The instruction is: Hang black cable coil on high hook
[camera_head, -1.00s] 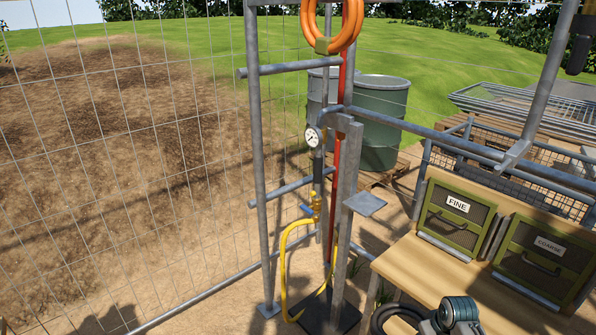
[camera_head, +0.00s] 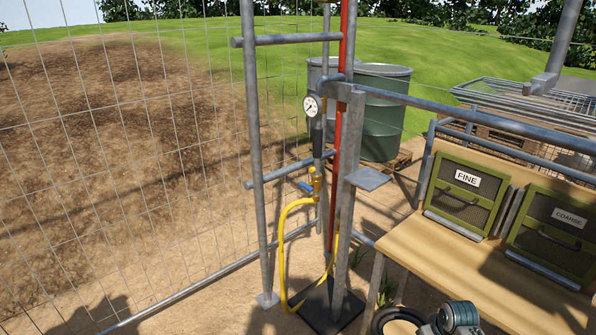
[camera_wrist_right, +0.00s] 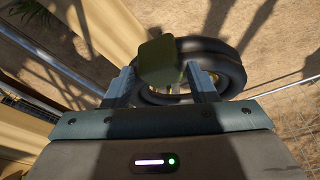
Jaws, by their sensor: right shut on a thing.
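The black cable coil (camera_wrist_right: 222,64) is in the right wrist view, with an olive tab (camera_wrist_right: 160,60) on it. My right gripper (camera_wrist_right: 163,82) is shut on the coil at this tab, one finger on each side. In the head view, part of the black coil (camera_head: 381,323) and my right gripper (camera_head: 433,328) show at the bottom edge, in front of the bench; the rest is cut off. The grey pipe stand (camera_head: 251,130) rises at the middle, its top out of the frame. I see no high hook in either view. My left gripper is not in view.
A wooden bench (camera_head: 440,262) with green FINE (camera_head: 458,196) and COARSE (camera_head: 553,232) boxes stands at right. A pressure gauge (camera_head: 313,106), yellow hose (camera_head: 282,262) and small grey plate (camera_head: 367,179) are at the stand. A wire fence (camera_head: 120,190) lies left; green drums (camera_head: 382,120) stand behind.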

